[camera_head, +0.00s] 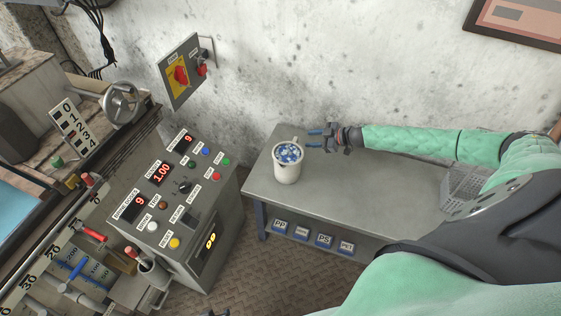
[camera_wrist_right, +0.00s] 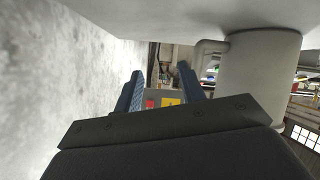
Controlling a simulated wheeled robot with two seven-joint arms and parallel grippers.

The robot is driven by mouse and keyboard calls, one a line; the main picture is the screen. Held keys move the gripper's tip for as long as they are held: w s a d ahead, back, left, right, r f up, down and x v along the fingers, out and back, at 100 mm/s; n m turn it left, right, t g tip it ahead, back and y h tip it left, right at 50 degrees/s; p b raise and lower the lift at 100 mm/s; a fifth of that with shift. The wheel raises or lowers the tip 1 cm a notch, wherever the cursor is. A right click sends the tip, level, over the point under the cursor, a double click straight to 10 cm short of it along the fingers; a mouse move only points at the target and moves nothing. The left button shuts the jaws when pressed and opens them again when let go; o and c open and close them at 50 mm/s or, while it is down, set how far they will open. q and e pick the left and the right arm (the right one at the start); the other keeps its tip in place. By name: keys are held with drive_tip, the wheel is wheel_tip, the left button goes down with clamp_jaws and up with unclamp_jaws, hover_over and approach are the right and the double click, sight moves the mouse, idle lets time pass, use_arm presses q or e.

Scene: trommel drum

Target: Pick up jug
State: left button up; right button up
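The jug (camera_head: 287,173) is a white, upright vessel standing on the grey bench near its left end. Blue and white pieces fill its top, and its handle sticks up at the back right, towards my gripper. My right gripper (camera_head: 315,140) is just right of the jug's handle, with its two blue fingers apart and nothing between them. In the right wrist view the open fingers (camera_wrist_right: 158,88) point past the pale jug (camera_wrist_right: 258,75), which stands to their right; its handle (camera_wrist_right: 208,56) is near the right fingertip. My left gripper is not in view.
The grey bench (camera_head: 345,195) stands against a concrete wall. A grey wire basket (camera_head: 465,187) is at its right, and labelled blue bins (camera_head: 302,233) sit on the shelf below. A control console (camera_head: 175,200) stands left of the bench. The bench top between jug and basket is clear.

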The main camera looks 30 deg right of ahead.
sight(291, 146)
drive_tip(key=s+a+y, duration=0.1)
drive_tip(key=s+a+r+g+y, duration=0.1)
drive_tip(key=a, duration=0.1)
drive_tip(key=shift+s+a+r+m+y, duration=0.15)
drive_tip(key=shift+s+m+y, duration=0.15)
drive_tip(key=shift+s+y, duration=0.1)
drive_tip(key=shift+g, duration=0.3)
drive_tip(key=shift+w+a+f+m, duration=0.15)
drive_tip(key=shift+w+a+f, duration=0.1)
drive_tip(key=shift+w+a, duration=0.3)
drive_tip(key=shift+w+a+f+m, duration=0.15)
drive_tip(key=shift+w+a+f, duration=0.1)
drive_tip(key=shift+w+a, duration=0.25)
drive_tip(key=p+x, duration=0.1)
drive_tip(key=x, duration=0.3)
drive_tip(key=shift+a+r, duration=0.1)
drive_tip(key=shift+r, duration=0.1)
drive_tip(key=shift+w+a+f, duration=0.2)
drive_tip(key=shift+a+f, duration=0.05)
drive_tip(key=shift+a, duration=0.05)
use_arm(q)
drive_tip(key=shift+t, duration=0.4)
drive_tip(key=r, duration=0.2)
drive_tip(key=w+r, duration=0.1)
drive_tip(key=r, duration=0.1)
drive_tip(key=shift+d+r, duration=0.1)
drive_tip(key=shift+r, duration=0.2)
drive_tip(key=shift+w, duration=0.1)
use_arm(e)
clamp_jaws()
